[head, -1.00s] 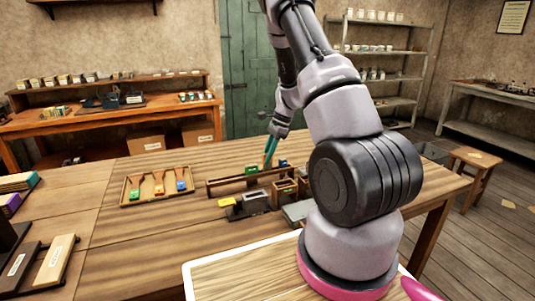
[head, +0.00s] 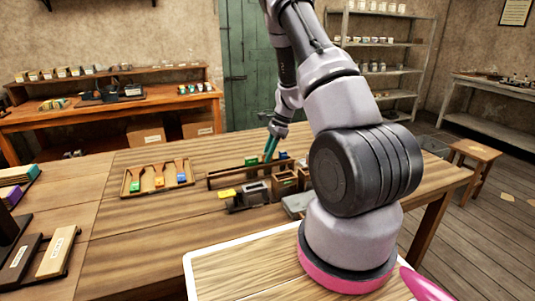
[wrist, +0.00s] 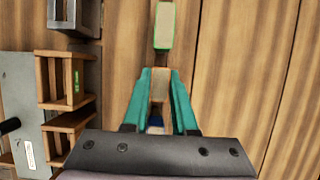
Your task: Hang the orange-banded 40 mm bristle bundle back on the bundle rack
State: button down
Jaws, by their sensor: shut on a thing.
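My gripper (head: 270,150) has teal fingers and is down at the long wooden bundle rack (head: 226,180) on the table. It is between a green-banded bundle (head: 252,161) and a blue one (head: 283,156). In the wrist view the fingers (wrist: 159,100) are shut on a pale tan piece (wrist: 158,86), taken to be the orange-banded bundle.
A dark fixture with a yellow block (head: 226,193) and small wooden boxes (head: 285,184) stand in front of the rack. The table's left middle is clear.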

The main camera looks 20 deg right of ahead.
dwell(0.4)
jog(key=c, duration=0.6)
grip_release()
jog(key=shift+c, duration=0.2)
jog(key=v, duration=1)
jog(key=shift+d+r, duration=0.25)
jog(key=shift+r, duration=0.1)
